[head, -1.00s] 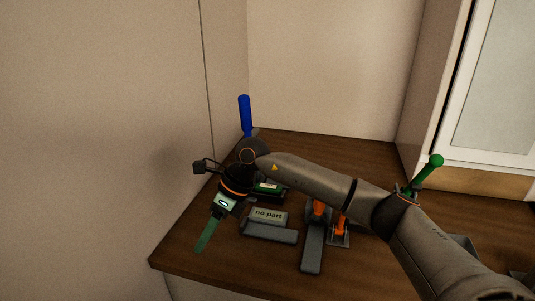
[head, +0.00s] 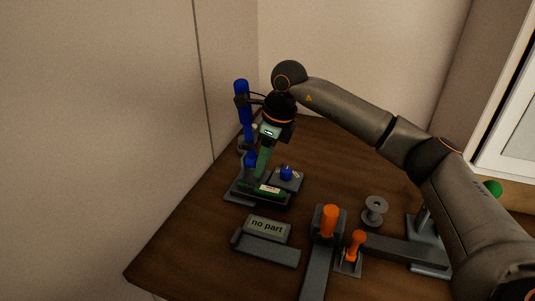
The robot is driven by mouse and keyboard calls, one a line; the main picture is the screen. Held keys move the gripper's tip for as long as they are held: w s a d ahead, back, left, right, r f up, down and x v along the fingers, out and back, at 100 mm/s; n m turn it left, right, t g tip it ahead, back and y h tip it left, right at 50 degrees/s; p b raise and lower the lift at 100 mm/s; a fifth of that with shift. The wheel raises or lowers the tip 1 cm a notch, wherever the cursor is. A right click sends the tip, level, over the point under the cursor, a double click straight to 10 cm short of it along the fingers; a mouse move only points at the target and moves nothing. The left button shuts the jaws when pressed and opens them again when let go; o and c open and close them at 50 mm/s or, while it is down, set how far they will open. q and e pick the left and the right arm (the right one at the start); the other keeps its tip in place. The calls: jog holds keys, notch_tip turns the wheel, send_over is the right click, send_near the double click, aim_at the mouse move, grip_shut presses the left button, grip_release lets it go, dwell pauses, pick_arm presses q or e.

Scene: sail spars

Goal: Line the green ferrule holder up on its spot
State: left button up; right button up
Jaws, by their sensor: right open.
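My right gripper (head: 259,172) reaches down from its arm at the left back of the table. Its green fingers are open, seen nearly edge-on. The fingertips are just above or beside a small green piece with a pale label (head: 270,191), which looks like the green ferrule holder. That piece lies low on a dark grey base (head: 236,197). The fingers hide part of this area, and I cannot tell whether they touch the piece or whether it is squarely on its spot. My left gripper does not show.
Blue pieces stand close by: a tall one (head: 242,100) behind the gripper and a small knob (head: 286,173). In front lie a "no part" sign (head: 267,228), an orange peg (head: 329,222), a smaller orange peg (head: 356,243) and a grey spool (head: 374,210). The left front table is clear.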

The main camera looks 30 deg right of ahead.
aim_at(263, 187)
jog(key=b+x, duration=0.4)
jog(key=x, duration=0.1)
jog(key=s+d+b+x, duration=0.1)
jog(key=b+x, duration=0.1)
jog(key=shift+s+f, duration=0.15)
jog(key=shift+f, duration=0.2)
jog(key=shift+r+p, duration=0.45)
jog(key=shift+r, duration=0.05)
jog(key=shift+c, duration=0.8)
jog(key=shift+r, duration=0.1)
grip_shut()
